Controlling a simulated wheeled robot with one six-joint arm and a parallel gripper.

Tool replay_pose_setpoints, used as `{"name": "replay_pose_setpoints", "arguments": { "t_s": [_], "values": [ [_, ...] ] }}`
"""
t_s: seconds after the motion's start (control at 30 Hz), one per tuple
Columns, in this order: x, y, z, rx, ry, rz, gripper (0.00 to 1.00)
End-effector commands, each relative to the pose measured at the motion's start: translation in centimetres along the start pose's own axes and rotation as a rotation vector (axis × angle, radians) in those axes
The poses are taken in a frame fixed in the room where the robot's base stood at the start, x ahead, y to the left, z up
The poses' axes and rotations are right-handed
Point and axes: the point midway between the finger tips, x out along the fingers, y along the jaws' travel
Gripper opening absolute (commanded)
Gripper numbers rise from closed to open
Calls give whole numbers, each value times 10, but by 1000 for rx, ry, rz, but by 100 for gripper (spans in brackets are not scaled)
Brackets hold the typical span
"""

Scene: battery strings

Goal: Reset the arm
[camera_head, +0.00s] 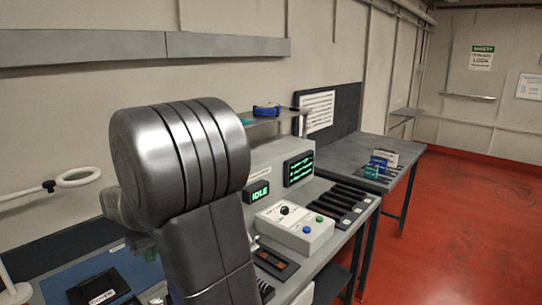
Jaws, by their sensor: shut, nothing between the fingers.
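My arm shows large in the middle of the head view, with a thick grey link rising to a ribbed, rounded joint. Another part of my arm shows partly behind it on the left. My gripper is not visible. The arm hides part of the bench behind it. Behind and to the right stands a light grey tester with a green display reading IDLE (259,192) and a second green-lit screen (299,168).
A control box (295,229) with a knob and buttons sits on the bench, beside a row of dark slots (338,203). A ring lamp (78,177) and a dark box (98,287) on a blue mat (146,268) are left. A second table (393,152) stands farther back. Red floor (455,230) is clear at right.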

Motion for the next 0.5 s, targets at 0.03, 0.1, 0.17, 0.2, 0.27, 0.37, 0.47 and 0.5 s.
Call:
{"name": "replay_pose_setpoints", "arguments": {
  "t_s": [0.03,0.1,0.17,0.2,0.27,0.37,0.47,0.5],
  "values": [
    [-1,0,1,-25,3,-8,0],
    [-2,-2,2,-63,8,-22,0],
    [-2,-3,3,-97,13,-33,0],
    [-3,-4,4,-119,17,-41,0],
    [-4,-5,4,-154,23,-52,0],
    [-6,-7,6,-210,34,-70,0],
    [-15,-8,5,-251,47,-81,0],
    [-24,-6,4,-250,48,-80,0]
  ]
}}
